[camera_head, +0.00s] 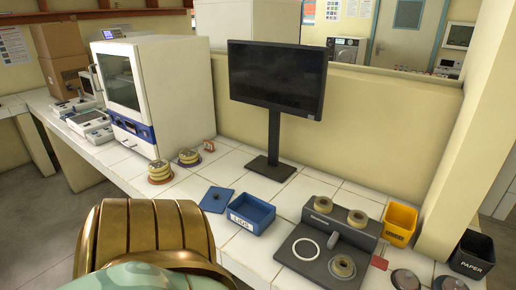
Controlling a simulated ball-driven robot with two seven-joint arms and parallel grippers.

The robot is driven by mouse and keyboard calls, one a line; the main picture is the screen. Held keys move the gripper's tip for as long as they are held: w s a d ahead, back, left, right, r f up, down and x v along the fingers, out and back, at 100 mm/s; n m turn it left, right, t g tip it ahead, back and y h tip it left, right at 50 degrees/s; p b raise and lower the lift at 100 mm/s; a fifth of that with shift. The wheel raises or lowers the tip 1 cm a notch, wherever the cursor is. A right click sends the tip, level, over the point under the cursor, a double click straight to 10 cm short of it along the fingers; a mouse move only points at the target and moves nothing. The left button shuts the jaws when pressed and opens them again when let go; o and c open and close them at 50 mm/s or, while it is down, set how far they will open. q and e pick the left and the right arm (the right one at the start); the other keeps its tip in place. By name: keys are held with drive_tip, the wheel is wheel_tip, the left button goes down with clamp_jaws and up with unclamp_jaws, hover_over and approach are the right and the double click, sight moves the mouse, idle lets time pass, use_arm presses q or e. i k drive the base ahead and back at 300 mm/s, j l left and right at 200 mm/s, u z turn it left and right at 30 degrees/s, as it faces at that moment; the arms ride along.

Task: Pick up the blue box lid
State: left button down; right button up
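The blue box lid (217,200) lies flat on the white tiled bench, a thin blue square with a small knob on top. It is just left of the open blue box (261,222), which has a white label on its front; lid and box are apart. Neither of my grippers shows in this view, so I cannot see their state. A gold, ribbed part of my own body fills the lower left foreground and hides part of the bench's near edge.
A monitor (276,78) stands behind the blue box. A white incubator (178,91) and stacked dishes (159,171) are to the left. A dark device (330,250) is to the right, with yellow (399,223) and black (472,254) bins beyond.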

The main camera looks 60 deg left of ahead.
sight(216, 199)
drive_tip(key=u, duration=2.15)
